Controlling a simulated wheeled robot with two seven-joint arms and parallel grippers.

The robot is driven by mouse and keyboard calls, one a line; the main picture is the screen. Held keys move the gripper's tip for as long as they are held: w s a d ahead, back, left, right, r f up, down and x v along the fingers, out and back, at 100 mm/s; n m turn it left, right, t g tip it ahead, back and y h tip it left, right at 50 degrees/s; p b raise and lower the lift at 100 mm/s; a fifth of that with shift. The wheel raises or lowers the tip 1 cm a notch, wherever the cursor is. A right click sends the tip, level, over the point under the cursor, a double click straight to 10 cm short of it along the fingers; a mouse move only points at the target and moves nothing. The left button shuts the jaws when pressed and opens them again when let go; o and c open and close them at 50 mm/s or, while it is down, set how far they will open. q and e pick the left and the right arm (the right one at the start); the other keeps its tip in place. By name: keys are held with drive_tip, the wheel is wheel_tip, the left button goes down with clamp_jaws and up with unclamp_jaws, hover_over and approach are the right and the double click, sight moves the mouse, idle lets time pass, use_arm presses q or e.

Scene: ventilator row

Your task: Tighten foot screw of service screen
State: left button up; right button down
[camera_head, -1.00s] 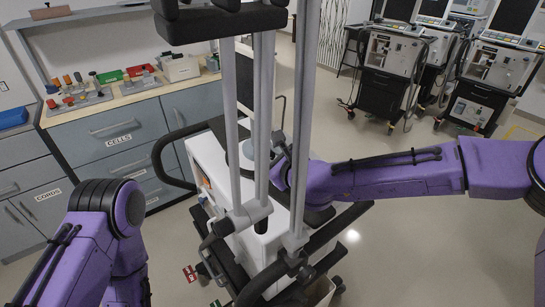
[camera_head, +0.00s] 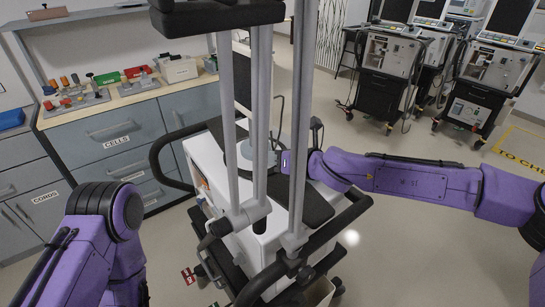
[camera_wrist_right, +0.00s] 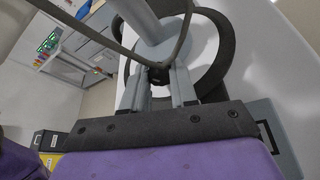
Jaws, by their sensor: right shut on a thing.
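In the right wrist view my right gripper (camera_wrist_right: 161,88) has its two grey fingers closed on a small black block (camera_wrist_right: 159,74). A thin bent grey rod (camera_wrist_right: 113,44) runs up from that block. The poles partly hide my right gripper there. I cannot make out the foot screw. My left arm shows at lower left, its gripper out of frame.
The white cart (camera_head: 205,160) has black handles (camera_head: 158,165) and grey uprights (camera_head: 302,120) close before my right arm. A drawer counter (camera_head: 120,135) with trays stands at left. Several ventilators (camera_head: 385,70) stand at back right. The floor between is clear.

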drive_tip(key=shift+w+d+m+g+y, duration=0.1)
drive_tip(key=shift+m+g+y, duration=0.2)
drive_tip(key=shift+m+y, duration=0.55)
drive_tip(key=shift+m, duration=0.35)
drive_tip(key=c, duration=1.2)
unclamp_jaws()
drive_tip(key=shift+o, duration=0.2)
drive_tip(key=shift+h, duration=0.25)
